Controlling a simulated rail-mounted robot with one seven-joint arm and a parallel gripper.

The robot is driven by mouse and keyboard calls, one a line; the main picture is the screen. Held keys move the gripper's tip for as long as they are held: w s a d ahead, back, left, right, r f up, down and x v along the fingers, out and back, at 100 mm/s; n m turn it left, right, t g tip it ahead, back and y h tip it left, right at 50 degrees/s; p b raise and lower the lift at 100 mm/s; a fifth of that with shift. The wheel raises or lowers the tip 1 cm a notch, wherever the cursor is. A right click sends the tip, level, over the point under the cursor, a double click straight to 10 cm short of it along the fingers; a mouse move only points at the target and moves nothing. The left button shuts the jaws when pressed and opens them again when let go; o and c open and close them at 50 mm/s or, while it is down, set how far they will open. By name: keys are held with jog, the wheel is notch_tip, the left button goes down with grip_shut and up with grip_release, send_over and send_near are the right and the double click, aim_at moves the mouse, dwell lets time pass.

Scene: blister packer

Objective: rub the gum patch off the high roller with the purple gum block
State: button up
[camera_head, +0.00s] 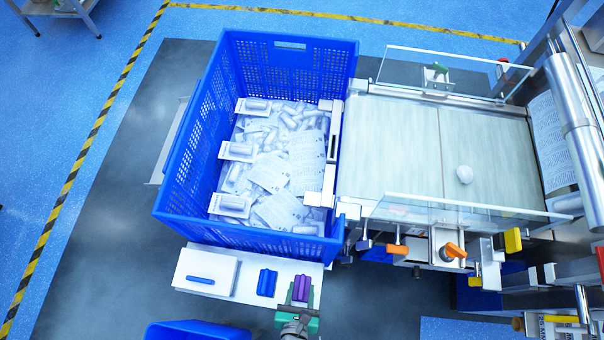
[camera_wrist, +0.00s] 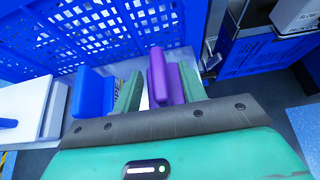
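The purple gum block (camera_head: 301,287) stands on a white shelf at the front of the blue crate. My gripper (camera_head: 299,300) is low at this shelf, right at the block. In the wrist view the purple block (camera_wrist: 164,78) is between my two green fingers (camera_wrist: 160,92). A gap shows between the left finger and the block, so the gripper looks open around it. A large shiny roller (camera_head: 572,95) is at the upper right of the head view; I cannot tell if it is the high roller. I see no gum patch on it.
A blue block (camera_head: 267,282) stands left of the purple one; it also shows in the wrist view (camera_wrist: 93,92). A white box (camera_head: 206,272) bears a blue bar. The blue crate (camera_head: 180,150) holds blister packs.

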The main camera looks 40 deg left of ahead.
grip_shut()
notch_tip(320, 180, up, 6)
jog(key=p, duration=0.6)
jog(key=shift+r+p, duration=0.1)
jog(key=shift+p, duration=0.2)
